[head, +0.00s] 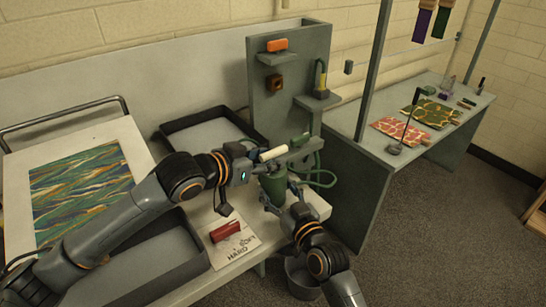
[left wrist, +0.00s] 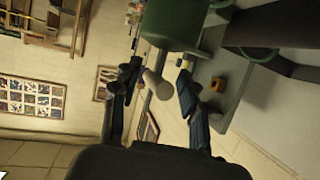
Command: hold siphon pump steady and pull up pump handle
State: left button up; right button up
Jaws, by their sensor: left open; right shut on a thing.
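The siphon pump (head: 272,184) is a dark green cylinder near the right end of the bench, with a green hose beside it. Its pale pump handle (head: 273,153) shows above the body as a light bar. My left gripper (head: 258,161) is open at the handle. In the left wrist view the pale handle (left wrist: 157,84) lies between the two spread fingers (left wrist: 157,80), with the green pump body (left wrist: 170,22) beyond. I cannot tell whether a finger touches the handle. My right gripper (head: 282,198) is shut on the pump body, low down; its fingers partly hide it.
A grey shelf panel (head: 290,95) stands just behind the pump. A red block (head: 225,231) lies on a paper card to the left. Dark trays (head: 205,118) and a marbled sheet (head: 80,190) are further left. A bucket (head: 301,275) stands below the bench edge.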

pick_arm(q)
jog(key=shift+x, duration=1.25)
grip_shut()
